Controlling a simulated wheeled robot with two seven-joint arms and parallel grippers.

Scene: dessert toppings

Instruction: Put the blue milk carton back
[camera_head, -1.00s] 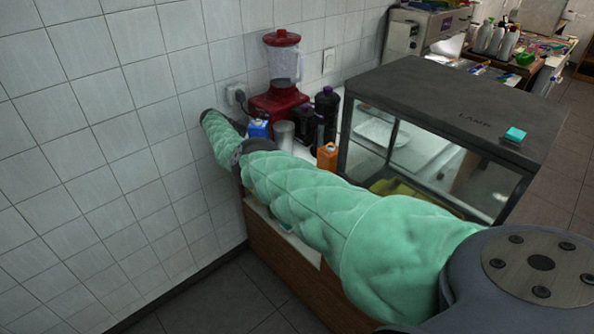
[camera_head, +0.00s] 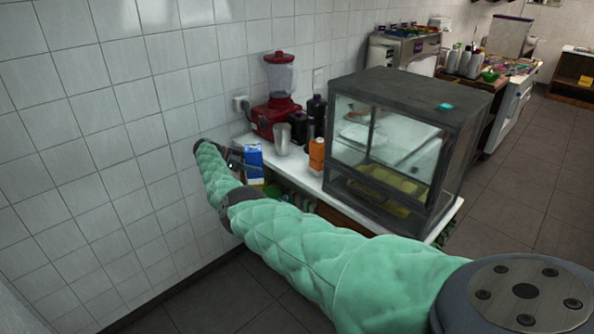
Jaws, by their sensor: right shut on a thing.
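The blue milk carton (camera_head: 254,156), blue and white, is upright at the left end of the white counter (camera_head: 294,172). My right gripper (camera_head: 242,165) is at the carton's left side and shut on it. Its fingers are small and dark here, partly lost against the carton. I cannot tell whether the carton's base touches the counter or hangs at its edge. My right arm, in a green padded sleeve, crosses in front and hides part of the counter front. My left gripper is not in view.
A metal cup (camera_head: 282,139), red blender (camera_head: 279,95), dark bottle (camera_head: 316,112) and orange carton (camera_head: 317,154) stand on the counter. A glass display case (camera_head: 395,140) fills its right part. The tiled wall is close on the left. Shelf items below the counter are partly hidden.

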